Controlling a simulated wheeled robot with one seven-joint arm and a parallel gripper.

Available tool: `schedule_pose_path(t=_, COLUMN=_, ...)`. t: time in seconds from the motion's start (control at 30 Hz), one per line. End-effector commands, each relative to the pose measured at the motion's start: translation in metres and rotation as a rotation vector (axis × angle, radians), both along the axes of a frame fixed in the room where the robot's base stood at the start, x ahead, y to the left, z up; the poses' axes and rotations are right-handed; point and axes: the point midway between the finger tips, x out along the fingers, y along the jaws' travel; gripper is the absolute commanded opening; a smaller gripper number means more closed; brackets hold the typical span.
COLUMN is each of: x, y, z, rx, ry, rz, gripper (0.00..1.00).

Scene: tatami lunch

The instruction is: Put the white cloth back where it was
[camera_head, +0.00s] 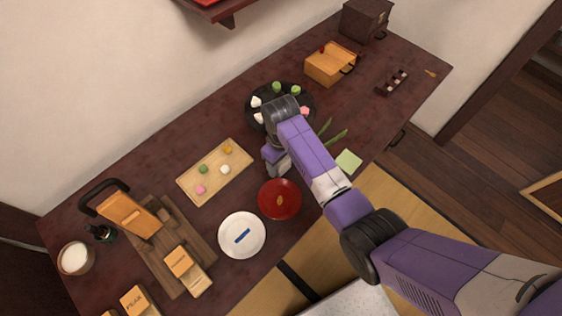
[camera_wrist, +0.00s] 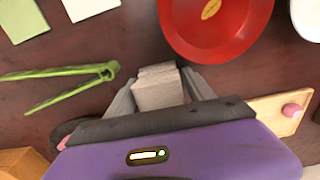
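A pale, layered, folded piece that looks like the white cloth (camera_wrist: 158,88) sits between my gripper's fingers in the wrist view. My gripper (camera_wrist: 160,84) is shut on it, with a grey finger along each side. In the head view my gripper (camera_head: 279,164) is over the table between the wooden board and the red bowl, and the cloth is not clear there. A flat white square (camera_wrist: 90,7) lies on the table in the wrist view, cut by the top edge, beside a green square (camera_wrist: 22,18). The green square also shows in the head view (camera_head: 348,161).
The red bowl (camera_head: 280,199) and a white plate (camera_head: 242,235) are near my gripper. A wooden board (camera_head: 190,187) with sweets lies left, a dark round tray (camera_head: 298,92) behind. Green tongs (camera_wrist: 62,90) lie beside my gripper.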

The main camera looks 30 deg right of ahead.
Motion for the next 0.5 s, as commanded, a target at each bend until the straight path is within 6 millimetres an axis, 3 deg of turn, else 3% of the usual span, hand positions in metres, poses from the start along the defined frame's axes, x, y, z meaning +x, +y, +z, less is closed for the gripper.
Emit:
schedule_pose_path(t=0.33, x=0.000, y=0.000, z=0.001, rx=0.000, ry=0.000, rz=0.000, gripper=0.72)
schedule_pose_path(t=0.5, x=0.001, y=0.000, z=0.013, rx=0.001, ry=-0.002, rz=0.000, gripper=0.72)
